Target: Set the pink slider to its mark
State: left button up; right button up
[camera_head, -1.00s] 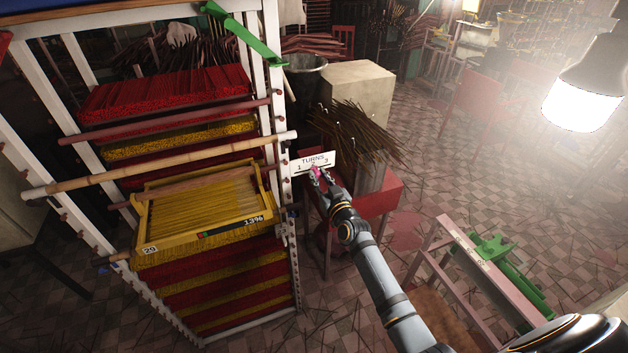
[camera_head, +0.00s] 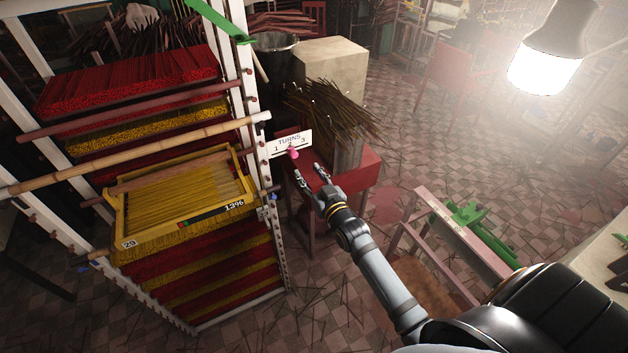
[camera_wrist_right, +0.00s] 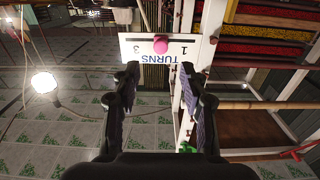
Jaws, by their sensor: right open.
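The pink slider (camera_head: 293,153) sits on a white plate (camera_head: 272,149) reading "TURNS" with 1, 2 and 3, fixed at the right side of the rack. In the right wrist view the plate (camera_wrist_right: 130,52) appears upside down, and the slider (camera_wrist_right: 161,45) sits on its line about midway between 1 and 3, covering the middle number. My right gripper (camera_head: 310,174) is open and empty, just in front of and apart from the slider. Its two fingers (camera_wrist_right: 159,72) stand apart in the wrist view, with the slider beyond them. My left gripper is not in view.
The rack (camera_head: 248,100) holds red and yellow incense layers. A yellow-framed tray (camera_head: 122,215) carries a "1396" label. A bamboo pole (camera_head: 130,158) juts toward the plate. A red table (camera_head: 365,172) with incense bundles stands behind. A green tool (camera_head: 468,214) is at the right.

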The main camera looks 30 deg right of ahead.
jog(key=shift+s, duration=1.8)
jog(key=s+d+f+g+b, duration=0.1)
jog(key=s+f+g, duration=0.25)
jog(key=f, duration=0.85)
jog(key=s+d+f+g+h+b, duration=0.15)
jog(key=s+f, duration=0.35)
jog(key=f, duration=0.7)
jog(key=s+d+f+g, duration=0.2)
jog(key=s+f+g, duration=0.15)
jog(key=f, duration=0.85)
jog(key=s+f+g, duration=0.2)
jog(key=s+f, duration=0.5)
jog(key=s, duration=0.4)
jog(key=s+f+g+b, duration=0.1)
jog(key=s+f+g, duration=0.2)
jog(key=s+f, duration=0.4)
jog(key=s+a+f+g+b, duration=0.1)
jog(key=s+f+g, duration=0.2)
jog(key=s+f, duration=0.4)
jog(key=s, duration=0.7)
jog(key=shift+s, duration=0.3)
